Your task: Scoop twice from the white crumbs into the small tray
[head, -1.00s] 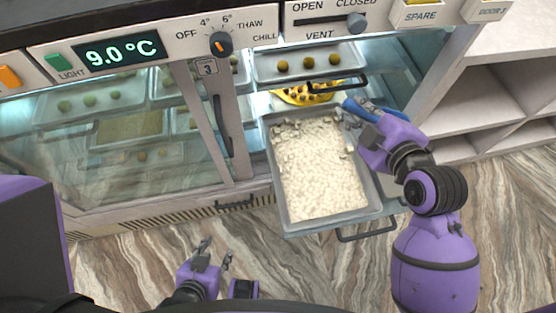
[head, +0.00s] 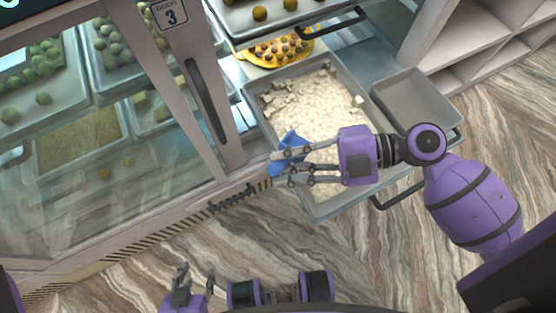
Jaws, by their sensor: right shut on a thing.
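White crumbs (head: 318,120) fill a large metal tray (head: 335,208) pulled out from the open cabinet, with loose chunks at its far end. My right gripper (head: 280,168) is shut on a blue scoop (head: 289,142) over the tray's left side. The fingers partly cover the scoop, and I cannot tell whether it holds crumbs. A small grey tray (head: 418,105) sits right of the crumbs tray, and it looks empty. My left gripper (head: 196,270) is open and empty, low in the view, away from the trays.
A yellow dish (head: 275,50) with brown pieces lies behind the crumbs tray. Above it is a tray of round sweets (head: 262,14) with a black handle. A glass door (head: 95,130) stands at the left. Shelves (head: 480,35) stand at the right. The floor in front is clear.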

